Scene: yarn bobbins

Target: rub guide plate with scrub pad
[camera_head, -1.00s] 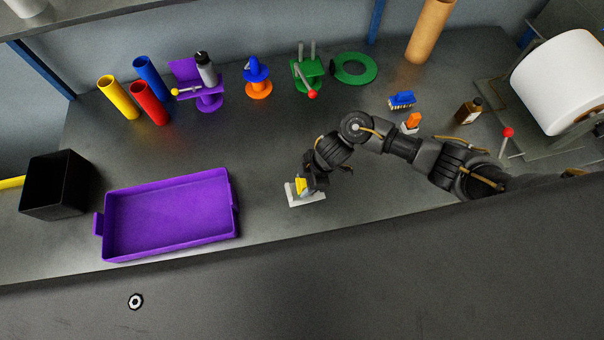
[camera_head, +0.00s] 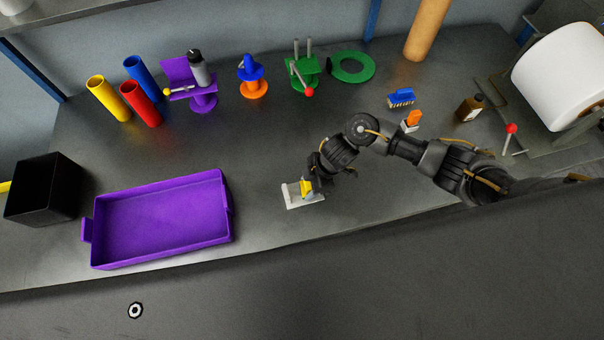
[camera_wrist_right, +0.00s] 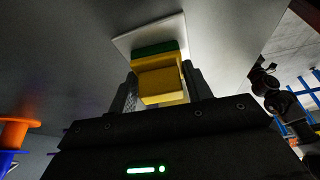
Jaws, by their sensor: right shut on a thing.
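The scrub pad (camera_head: 306,187), yellow with a green layer, is held in my right gripper (camera_head: 311,187). In the right wrist view the pad (camera_wrist_right: 161,80) sits between the two dark fingers, its green side toward the plate. The guide plate (camera_head: 291,201) is a flat light grey-white plate lying on the bench; it also shows in the right wrist view (camera_wrist_right: 125,43). The pad is over the plate and appears to touch it, though the contact itself is hard to see. My left gripper is not in view.
A purple tray (camera_head: 227,230) lies left of the plate, with a black bin (camera_head: 40,190) beyond it. Coloured tubes (camera_head: 140,103) and bobbin holders stand at the back. A blue brush (camera_head: 401,96), an orange-topped item (camera_head: 412,119) and a brown bottle (camera_head: 469,108) are behind my right arm.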

